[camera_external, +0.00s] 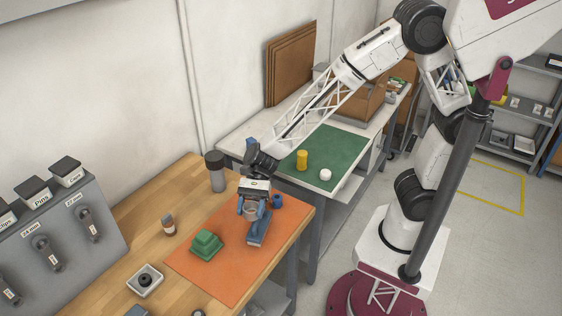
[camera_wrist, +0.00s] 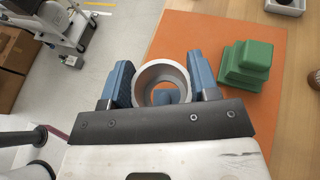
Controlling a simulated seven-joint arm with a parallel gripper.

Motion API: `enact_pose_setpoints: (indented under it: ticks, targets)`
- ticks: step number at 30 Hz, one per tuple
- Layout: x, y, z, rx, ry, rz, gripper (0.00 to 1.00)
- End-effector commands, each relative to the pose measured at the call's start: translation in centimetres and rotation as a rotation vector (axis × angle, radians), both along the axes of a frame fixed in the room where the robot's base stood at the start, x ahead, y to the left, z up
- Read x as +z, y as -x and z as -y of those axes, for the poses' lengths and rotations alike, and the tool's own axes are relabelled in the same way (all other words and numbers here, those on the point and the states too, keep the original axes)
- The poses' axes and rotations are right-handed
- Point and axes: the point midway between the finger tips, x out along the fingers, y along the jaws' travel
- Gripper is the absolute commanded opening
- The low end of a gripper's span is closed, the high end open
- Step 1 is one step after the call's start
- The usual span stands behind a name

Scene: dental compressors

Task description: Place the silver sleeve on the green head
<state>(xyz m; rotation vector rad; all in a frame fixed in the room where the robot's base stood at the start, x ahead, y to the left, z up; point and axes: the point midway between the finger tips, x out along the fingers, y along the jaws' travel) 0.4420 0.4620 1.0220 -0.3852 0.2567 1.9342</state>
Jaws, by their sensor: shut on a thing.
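The silver sleeve (camera_wrist: 162,65) is a short, open, pale metal ring between the two blue fingers of my gripper (camera_wrist: 160,82) in the wrist view. My gripper is shut on it from both sides. In the external view my gripper (camera_external: 253,208) points down over the orange mat, and the sleeve (camera_external: 251,211) shows small between its fingers. The green head (camera_external: 207,243) is a stepped green block standing on the mat, to the left of my gripper. In the wrist view the green head (camera_wrist: 246,65) is to the right of the sleeve, apart from it.
A blue piece (camera_external: 258,236) is below my gripper on the orange mat (camera_external: 215,283). A grey bottle (camera_external: 216,176), a small brown bottle (camera_external: 169,225) and a square tray (camera_external: 145,281) stand on the wooden bench.

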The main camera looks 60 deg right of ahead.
Motion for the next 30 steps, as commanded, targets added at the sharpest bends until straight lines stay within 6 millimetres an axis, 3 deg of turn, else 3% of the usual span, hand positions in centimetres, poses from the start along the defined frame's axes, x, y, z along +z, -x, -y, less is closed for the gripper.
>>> enact_pose_setpoints:
  ticks: [8, 30]
  targets:
    - [-0.2, -1.0, -1.0, 0.000, 0.000, -0.001, 0.30]
    - [-1.2, -8.3, -8.6, 0.000, 0.000, -0.001, 0.30]
